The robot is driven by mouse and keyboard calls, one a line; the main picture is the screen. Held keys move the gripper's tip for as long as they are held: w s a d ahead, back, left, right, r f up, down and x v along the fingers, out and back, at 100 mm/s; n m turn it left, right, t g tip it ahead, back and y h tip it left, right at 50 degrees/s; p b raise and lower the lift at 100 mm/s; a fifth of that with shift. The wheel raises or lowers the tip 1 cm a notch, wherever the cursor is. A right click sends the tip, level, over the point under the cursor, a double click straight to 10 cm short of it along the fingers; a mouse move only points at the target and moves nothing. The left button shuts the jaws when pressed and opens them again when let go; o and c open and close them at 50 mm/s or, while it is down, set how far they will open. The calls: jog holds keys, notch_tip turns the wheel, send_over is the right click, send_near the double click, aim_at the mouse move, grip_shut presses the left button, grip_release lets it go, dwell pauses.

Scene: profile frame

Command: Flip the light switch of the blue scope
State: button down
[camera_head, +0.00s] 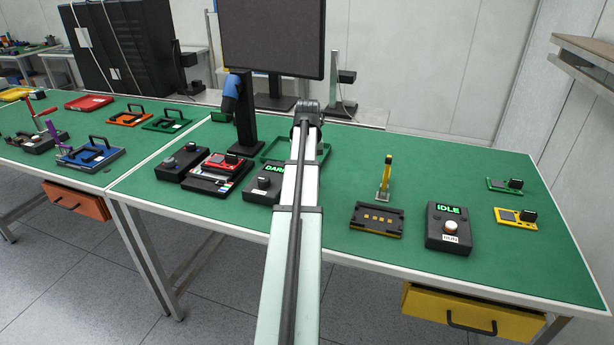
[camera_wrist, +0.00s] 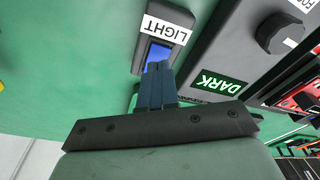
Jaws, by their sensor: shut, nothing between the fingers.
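In the wrist view my gripper (camera_wrist: 157,72) is shut, with nothing between its fingers. Its tips are at the lower part of a blue rocker switch (camera_wrist: 158,54) and cover some of it. I cannot tell whether they touch or hover. The switch sits in a dark housing beside a white LIGHT label (camera_wrist: 167,28). Next to it is a dark box with a green-lit DARK display (camera_wrist: 219,83) and a black knob (camera_wrist: 280,32). In the head view this box (camera_head: 262,191) stands left of my arm, which hides the switch and my gripper.
A red device (camera_head: 222,162) and another dark box (camera_head: 181,164) stand left of the DARK box. A monitor (camera_head: 273,38) rises behind. Right of my arm are a black-yellow fixture (camera_head: 376,220) and an IDLE box (camera_head: 449,229). The green table (camera_head: 350,160) is clear between them.

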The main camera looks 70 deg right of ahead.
jog(key=shift+r, duration=2.55)
